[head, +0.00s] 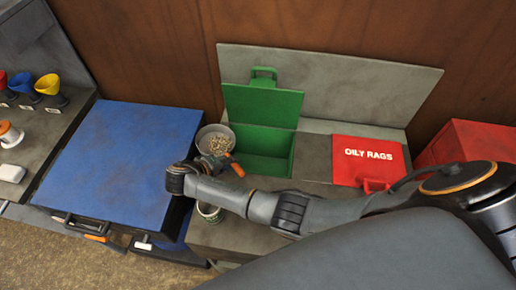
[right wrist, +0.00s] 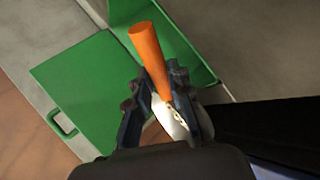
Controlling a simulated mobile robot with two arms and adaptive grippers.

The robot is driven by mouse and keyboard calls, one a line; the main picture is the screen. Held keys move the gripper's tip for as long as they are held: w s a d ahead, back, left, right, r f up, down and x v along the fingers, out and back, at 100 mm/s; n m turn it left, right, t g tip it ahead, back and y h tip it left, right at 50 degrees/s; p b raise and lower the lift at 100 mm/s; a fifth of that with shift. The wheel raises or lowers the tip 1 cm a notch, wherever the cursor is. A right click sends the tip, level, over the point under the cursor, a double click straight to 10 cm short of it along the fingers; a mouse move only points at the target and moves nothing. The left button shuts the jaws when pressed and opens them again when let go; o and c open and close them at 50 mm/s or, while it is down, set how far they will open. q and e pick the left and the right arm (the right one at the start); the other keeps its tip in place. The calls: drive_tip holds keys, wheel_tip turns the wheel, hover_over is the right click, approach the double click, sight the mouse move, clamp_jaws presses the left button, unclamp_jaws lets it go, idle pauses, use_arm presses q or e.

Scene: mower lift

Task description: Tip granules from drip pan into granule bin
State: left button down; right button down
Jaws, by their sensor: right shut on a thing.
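The drip pan (head: 203,133) is a round grey pan holding pale granules, with an orange handle that stands out large in the right wrist view (right wrist: 150,55). My right gripper (head: 214,160) is shut on the pan where the handle meets it. The pan looks roughly level, just left of the green granule bin (head: 266,142); its height is unclear. The bin's lid is up and its inside looks empty. My left gripper is out of view.
A red OILY RAGS lid (head: 368,160) lies right of the bin, with a red box (head: 470,142) beyond. A large blue box (head: 125,155) stands left. A small can (head: 210,213) sits below my wrist. A grey panel (head: 340,85) rises behind the bin.

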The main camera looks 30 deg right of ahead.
sight(237, 166)
drive_tip(key=shift+s+d+f+m+y+p, duration=0.15)
drive_tip(key=shift+d+f+m+y+p, duration=0.15)
drive_tip(key=shift+d+f+y+p, duration=0.4)
drive_tip(key=shift+s+d+f+y, duration=0.2)
drive_tip(key=shift+s+d+y, duration=0.1)
drive_tip(key=shift+d, duration=0.15)
drive_tip(key=shift+s+d+r+t+p, duration=0.15)
drive_tip(key=shift+d+t+p, duration=0.15)
drive_tip(key=shift+p, duration=0.3)
drive_tip(key=shift+s+d+m+y+p, duration=0.1)
drive_tip(key=shift+d+m+y+p, duration=0.3)
drive_tip(key=shift+d+y, duration=0.25)
drive_tip(key=shift+f+y, duration=0.25)
drive_tip(key=shift+s, duration=0.1)
drive_tip(key=shift+s+d+f+t, duration=0.1)
drive_tip(key=shift+d+f+t, duration=0.1)
drive_tip(key=shift+d+t, duration=0.15)
drive_tip(key=shift+y, duration=0.4)
drive_tip(key=shift+d+f+b, duration=0.1)
drive_tip(key=shift+f+b, duration=0.05)
drive_tip(key=shift+b, duration=0.15)
